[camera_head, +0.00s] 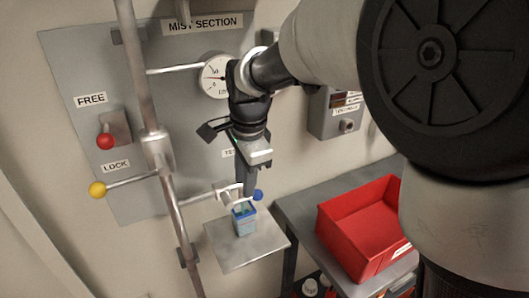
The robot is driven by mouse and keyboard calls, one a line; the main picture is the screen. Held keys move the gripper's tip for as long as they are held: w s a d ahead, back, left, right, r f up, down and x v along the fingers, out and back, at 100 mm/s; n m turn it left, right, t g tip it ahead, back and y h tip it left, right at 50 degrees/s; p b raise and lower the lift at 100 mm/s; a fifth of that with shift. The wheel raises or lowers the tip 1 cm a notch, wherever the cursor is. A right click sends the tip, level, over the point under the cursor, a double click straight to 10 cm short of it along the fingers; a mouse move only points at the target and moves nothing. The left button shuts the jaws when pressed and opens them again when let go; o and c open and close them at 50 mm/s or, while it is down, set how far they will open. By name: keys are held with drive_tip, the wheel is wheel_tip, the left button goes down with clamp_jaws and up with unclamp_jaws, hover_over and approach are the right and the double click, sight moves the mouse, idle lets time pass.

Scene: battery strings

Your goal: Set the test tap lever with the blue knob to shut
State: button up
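The blue knob (258,195) shows just right of my gripper's fingers, low on the wall below the gauge. The test tap (224,192) is a pale fitting on a short pipe off the vertical pipe. Its lever is mostly hidden behind my fingers. My gripper (246,192) points down in front of the tap, close to the knob. I cannot tell whether it touches the knob or lever, or how far apart its fingers are. A label starting "TE" (230,153) is partly covered by my gripper.
A small blue container (244,221) stands on a metal shelf (232,253) right below my gripper. A vertical pipe (165,180) with a yellow-knobbed lever (98,190) is at left, near a red knob (105,141). A red bin (361,225) sits on a grey bench at right.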

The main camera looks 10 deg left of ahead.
sight(228, 202)
drive_tip(key=shift+w+a+f, duration=0.1)
drive_tip(key=shift+w+f, duration=0.1)
drive_tip(key=shift+f, duration=0.9)
drive_tip(key=shift+w+a+f, duration=0.1)
drive_tip(key=shift+w+f, duration=0.05)
drive_tip(key=shift+f, duration=0.95)
drive_tip(key=shift+c, duration=0.3)
clamp_jaws()
